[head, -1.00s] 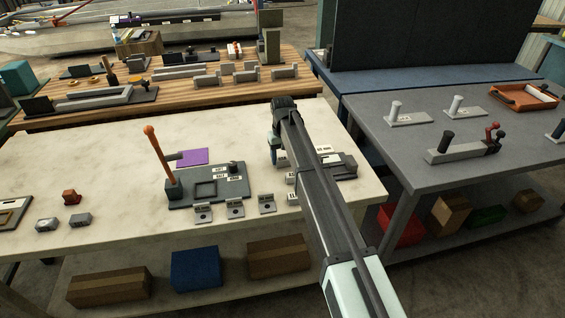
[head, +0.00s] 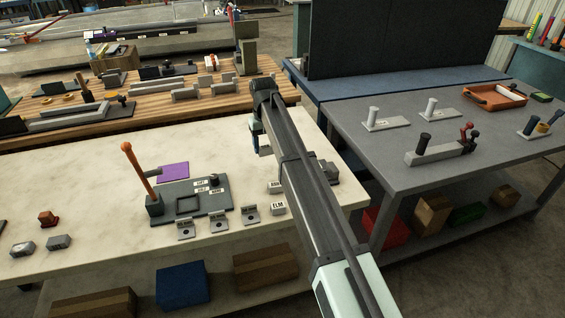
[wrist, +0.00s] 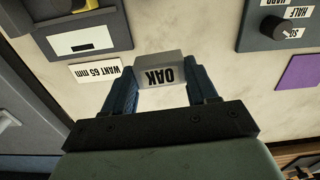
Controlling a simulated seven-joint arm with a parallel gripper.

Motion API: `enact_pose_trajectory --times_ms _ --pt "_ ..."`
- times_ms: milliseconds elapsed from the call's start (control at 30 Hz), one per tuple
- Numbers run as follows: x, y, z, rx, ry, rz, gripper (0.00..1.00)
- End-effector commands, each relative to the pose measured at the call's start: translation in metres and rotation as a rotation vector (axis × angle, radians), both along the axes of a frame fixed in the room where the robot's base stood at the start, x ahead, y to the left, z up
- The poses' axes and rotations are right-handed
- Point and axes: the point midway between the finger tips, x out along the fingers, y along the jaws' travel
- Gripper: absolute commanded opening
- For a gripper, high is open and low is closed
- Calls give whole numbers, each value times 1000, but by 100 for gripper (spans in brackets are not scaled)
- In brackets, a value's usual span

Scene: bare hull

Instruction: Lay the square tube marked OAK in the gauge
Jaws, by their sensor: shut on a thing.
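The grey square tube marked OAK (wrist: 162,74) is between the fingers of my gripper (wrist: 161,88), which is shut on it. Its label reads upside down in the wrist view. In the head view my gripper (head: 258,138) is over the back part of the pale bench, and the tube is not clearly seen there. The gauge (wrist: 78,36), a dark block with a pale slot and a yellow part, is left of the tube in the wrist view, apart from it. A "WANT 65 mm" card (wrist: 95,73) lies beside it. In the head view my arm mostly hides the gauge.
A dark fixture (head: 172,214) with an orange lever (head: 137,170) and a labelled knob stands left of my arm. Several small tagged blocks, one marked ELM (head: 278,209), stand along the front. A purple sheet (head: 173,172) lies behind. The bench's left middle is clear.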

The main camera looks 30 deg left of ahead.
Motion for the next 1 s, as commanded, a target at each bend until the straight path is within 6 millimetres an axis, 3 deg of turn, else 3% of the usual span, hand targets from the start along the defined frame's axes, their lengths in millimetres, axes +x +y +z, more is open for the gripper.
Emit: enact_pose_trajectory --times_ms 167,300,433,600,700,1000 --pt "32 -38 7 2 -3 -56 28" --pt "58 -89 11 7 -9 -120 28" --pt "71 -132 15 12 -14 -169 28" --pt "69 -170 19 12 -16 -181 28" --pt "58 -177 18 6 -10 -139 28" --pt "58 -176 6 -1 1 -59 28"
